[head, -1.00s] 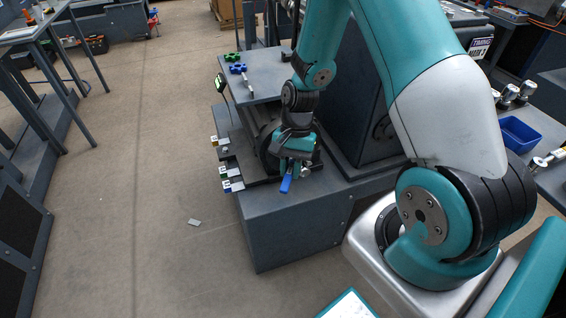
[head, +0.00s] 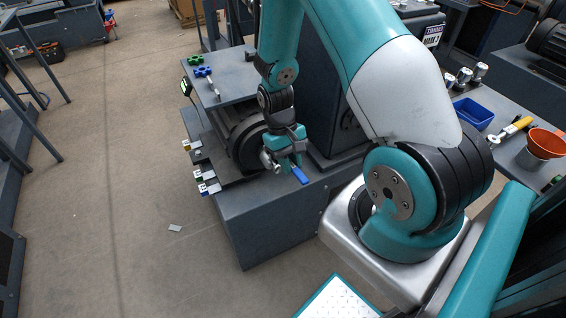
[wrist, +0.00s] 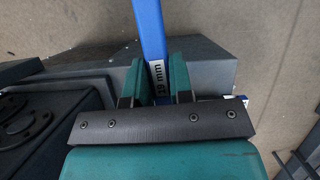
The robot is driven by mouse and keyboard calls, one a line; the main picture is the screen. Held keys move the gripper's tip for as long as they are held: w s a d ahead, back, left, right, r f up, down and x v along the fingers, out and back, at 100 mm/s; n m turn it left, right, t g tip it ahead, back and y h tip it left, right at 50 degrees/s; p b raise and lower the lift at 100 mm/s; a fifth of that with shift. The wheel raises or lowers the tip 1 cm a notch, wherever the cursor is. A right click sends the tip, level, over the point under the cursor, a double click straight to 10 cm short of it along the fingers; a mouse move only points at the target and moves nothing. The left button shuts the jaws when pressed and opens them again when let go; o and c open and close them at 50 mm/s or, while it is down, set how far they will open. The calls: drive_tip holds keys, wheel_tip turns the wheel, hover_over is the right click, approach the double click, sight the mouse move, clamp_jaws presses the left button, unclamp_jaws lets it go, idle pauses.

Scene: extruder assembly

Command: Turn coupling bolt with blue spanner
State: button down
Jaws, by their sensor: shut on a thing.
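The blue spanner (head: 301,176) is in my gripper (head: 290,155), its blue handle pointing down and to the right in the head view. In the wrist view my gripper (wrist: 157,80) is shut on the blue spanner (wrist: 150,28), with a "19 mm" label between the fingers. The large dark round coupling (head: 244,138) is just left of my gripper on the machine. I cannot make out the coupling bolt or the spanner's jaw; my gripper hides that spot.
The grey machine base (head: 262,225) stands below my gripper. Small tagged cards (head: 203,175) stick out on its left edge. Green and blue handled pieces (head: 203,72) lie on the upper plate. A blue tray (head: 473,113) and an orange funnel (head: 545,143) are on the right bench. Floor at left is mostly open.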

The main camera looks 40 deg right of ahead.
drive_tip(key=shift+d+n, duration=0.4)
drive_tip(key=shift+n, duration=0.1)
drive_tip(key=shift+a+m, duration=0.25)
drive_tip(key=shift+m, duration=0.05)
drive_tip(key=shift+r+p, duration=0.35)
drive_tip(key=shift+p, duration=0.25)
drive_tip(key=shift+r, duration=0.1)
drive_tip(key=shift+r+p, duration=0.15)
drive_tip(key=shift+p, duration=0.2)
drive_tip(key=shift+r+p, duration=0.35)
drive_tip(key=shift+p, duration=0.1)
idle(0.5)
wheel_tip(320, 180, up, 5)
drive_tip(key=p, duration=0.4)
drive_tip(key=shift+r+p, duration=0.1)
drive_tip(key=shift+p, duration=0.2)
